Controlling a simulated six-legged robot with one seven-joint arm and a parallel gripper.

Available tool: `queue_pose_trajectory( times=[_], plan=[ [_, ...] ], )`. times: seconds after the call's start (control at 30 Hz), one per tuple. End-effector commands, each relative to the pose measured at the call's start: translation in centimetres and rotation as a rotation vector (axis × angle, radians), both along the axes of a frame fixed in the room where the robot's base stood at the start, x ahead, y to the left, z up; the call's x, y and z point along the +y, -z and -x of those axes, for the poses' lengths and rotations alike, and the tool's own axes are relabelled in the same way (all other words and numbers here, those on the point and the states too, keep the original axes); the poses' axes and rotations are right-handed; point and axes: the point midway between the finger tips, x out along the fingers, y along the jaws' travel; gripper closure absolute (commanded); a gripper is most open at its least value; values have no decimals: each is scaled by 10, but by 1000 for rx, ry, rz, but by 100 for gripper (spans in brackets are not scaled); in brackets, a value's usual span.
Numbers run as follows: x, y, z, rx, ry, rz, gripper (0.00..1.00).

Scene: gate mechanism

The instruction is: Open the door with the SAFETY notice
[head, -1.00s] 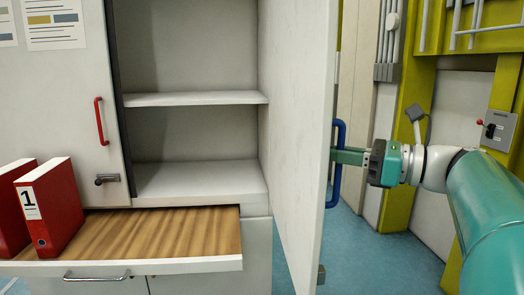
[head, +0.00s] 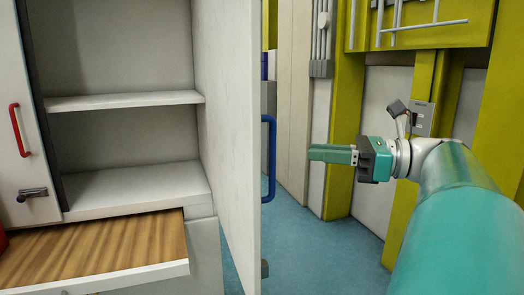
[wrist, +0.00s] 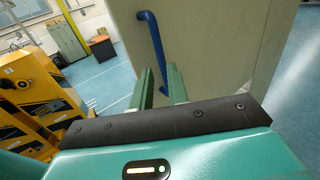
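A white cabinet door (head: 228,130) stands open in the head view, swung out toward me, with a blue handle (head: 270,160) on its outer face. The blue handle also shows in the wrist view (wrist: 154,45), ahead of my fingers. My gripper (head: 312,153) is to the right of the handle, apart from it and empty. In the wrist view its two green fingers (wrist: 161,80) stand apart with a gap between them. A closed left door (head: 14,100) has a red handle (head: 20,130) and a dark latch (head: 32,194). No SAFETY notice is readable in the current views.
The open cabinet has empty shelves (head: 125,100). A wooden pull-out board (head: 95,252) juts out below, with a red binder edge (head: 3,240) at far left. Yellow-green posts (head: 345,130) and a grey switch box (head: 422,118) are behind my arm. Blue floor (head: 320,250) is clear.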

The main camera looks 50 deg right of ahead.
Motion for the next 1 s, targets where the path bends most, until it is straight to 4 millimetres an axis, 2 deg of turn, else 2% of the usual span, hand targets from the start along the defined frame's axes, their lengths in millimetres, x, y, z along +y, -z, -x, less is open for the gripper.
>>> queue_pose_trajectory(
  times=[0.1, 0.4, 1.0],
  plan=[
    [-9, 0, 17, 1, -1, 0, 84],
    [-17, 0, 33, 0, -2, 0, 84],
    [-20, 0, 39, 1, 0, 0, 84]
  ],
)
